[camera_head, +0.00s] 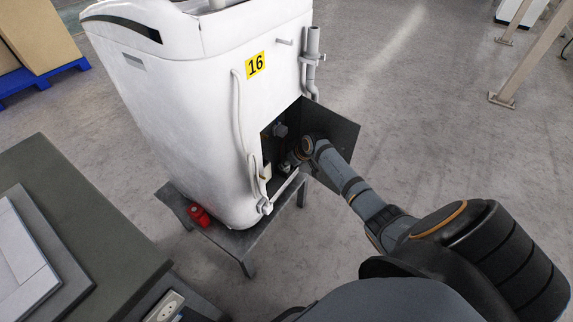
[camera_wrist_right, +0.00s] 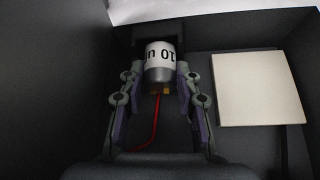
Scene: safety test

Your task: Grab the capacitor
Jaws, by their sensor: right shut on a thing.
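The capacitor (camera_wrist_right: 160,62) is a silver cylinder with a white band marked "10 u", upside down in the right wrist view. It lies between the two fingers of my right gripper (camera_wrist_right: 160,80), which is shut on it. Brass-coloured terminals show at its near end, and a red wire runs from there. In the head view my right gripper (camera_head: 290,161) is inside the dark open compartment (camera_head: 267,147) of the white machine (camera_head: 195,90). The capacitor cannot be made out clearly there. My left gripper is not in view.
The compartment's dark door (camera_head: 335,138) stands open beside my right arm. A pale panel (camera_wrist_right: 257,88) is right of the gripper inside. The machine stands on a grey stand (camera_head: 240,240) with a red object (camera_head: 198,214). A grey-green table (camera_head: 85,215) is at left.

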